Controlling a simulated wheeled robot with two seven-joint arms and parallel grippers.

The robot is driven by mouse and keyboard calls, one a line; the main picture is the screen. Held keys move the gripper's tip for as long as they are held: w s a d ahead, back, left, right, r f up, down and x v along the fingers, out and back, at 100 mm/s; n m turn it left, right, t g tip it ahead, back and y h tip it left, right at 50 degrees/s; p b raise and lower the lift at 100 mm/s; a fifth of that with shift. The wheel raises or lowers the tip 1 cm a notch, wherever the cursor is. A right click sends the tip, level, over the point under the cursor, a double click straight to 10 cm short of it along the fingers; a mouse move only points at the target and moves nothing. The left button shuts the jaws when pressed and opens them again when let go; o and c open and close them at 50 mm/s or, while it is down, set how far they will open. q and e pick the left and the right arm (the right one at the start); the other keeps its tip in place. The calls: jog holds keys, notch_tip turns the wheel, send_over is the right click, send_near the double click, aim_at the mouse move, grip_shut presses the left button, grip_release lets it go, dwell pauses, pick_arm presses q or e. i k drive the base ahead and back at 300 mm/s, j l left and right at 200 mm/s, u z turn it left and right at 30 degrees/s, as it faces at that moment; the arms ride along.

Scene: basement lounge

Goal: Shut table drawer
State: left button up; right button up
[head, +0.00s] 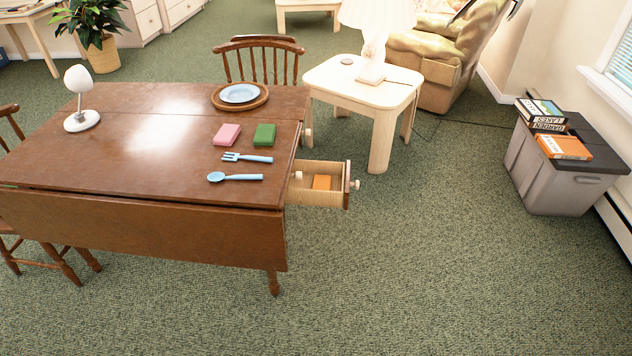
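The brown wooden table (130,180) stands at the left of the head view. Its drawer (318,198) is pulled out from the table's right end. The drawer has light wooden sides and a front with a round knob (355,185) facing right. An orange item (322,182) lies inside the drawer, along with a small pale object (298,175) near its left side. Neither of my grippers is in the picture.
On the tabletop are a blue plate (240,93), pink and green blocks, a blue fork, a blue spoon and a white lamp (81,100). A cream side table (365,85) stands behind the drawer. Green carpet (430,260) right of the drawer is clear up to a grey bin (560,170).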

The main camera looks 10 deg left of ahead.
aim_at(302, 192)
jog(key=l+u, duration=0.3)
jog(key=l, duration=0.4)
jog(key=k+l+u, duration=0.1)
jog(key=l+u, duration=0.2)
jog(key=l, duration=0.4)
